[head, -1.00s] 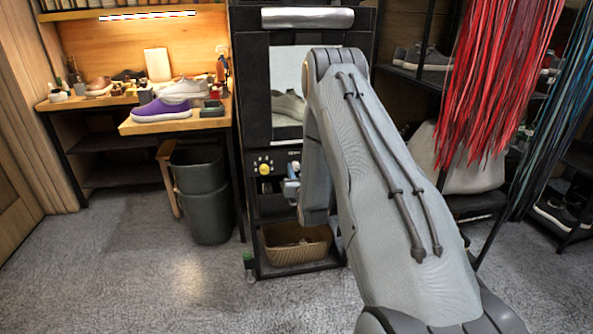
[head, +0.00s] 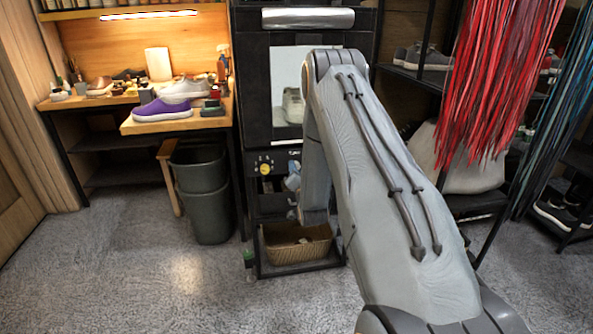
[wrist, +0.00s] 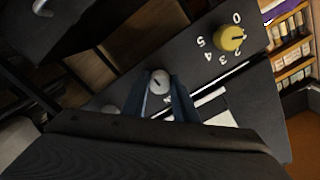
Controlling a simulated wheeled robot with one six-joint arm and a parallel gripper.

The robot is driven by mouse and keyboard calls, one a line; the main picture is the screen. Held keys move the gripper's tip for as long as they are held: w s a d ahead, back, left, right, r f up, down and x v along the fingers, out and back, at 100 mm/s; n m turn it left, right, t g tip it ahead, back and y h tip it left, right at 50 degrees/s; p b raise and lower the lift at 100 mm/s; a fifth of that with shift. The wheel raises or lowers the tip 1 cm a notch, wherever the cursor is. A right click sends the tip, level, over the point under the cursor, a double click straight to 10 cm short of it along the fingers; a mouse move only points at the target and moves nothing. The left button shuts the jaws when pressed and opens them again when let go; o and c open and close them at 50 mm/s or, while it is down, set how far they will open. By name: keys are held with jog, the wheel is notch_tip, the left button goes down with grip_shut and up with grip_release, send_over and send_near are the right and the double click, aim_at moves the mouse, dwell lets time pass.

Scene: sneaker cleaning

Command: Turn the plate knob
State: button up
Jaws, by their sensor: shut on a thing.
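The black machine (head: 255,85) has a lit window with a pale shoe (head: 293,106) inside, seen nearly end-on. In the wrist view, a round grey knob (wrist: 159,82) sits on the dark panel (wrist: 185,55) between the two blue-grey fingers of my gripper (wrist: 160,92). My gripper is shut on this grey knob. In the head view my gripper (head: 292,182) is at the panel below the window, partly behind my arm, and hides the grey knob.
A yellow knob (wrist: 231,38) with a number scale is beside it on the panel. A woven basket (head: 297,245) stands on the machine's low shelf. Left are a dark bin (head: 203,205) and a workbench with a purple shoe (head: 161,110). Red laces (head: 495,80) hang at right.

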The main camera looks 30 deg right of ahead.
jog(key=shift+f, duration=0.1)
dwell(0.4)
jog(key=o, duration=1)
jog(key=shift+o, duration=0.2)
jog(key=v, duration=0.8)
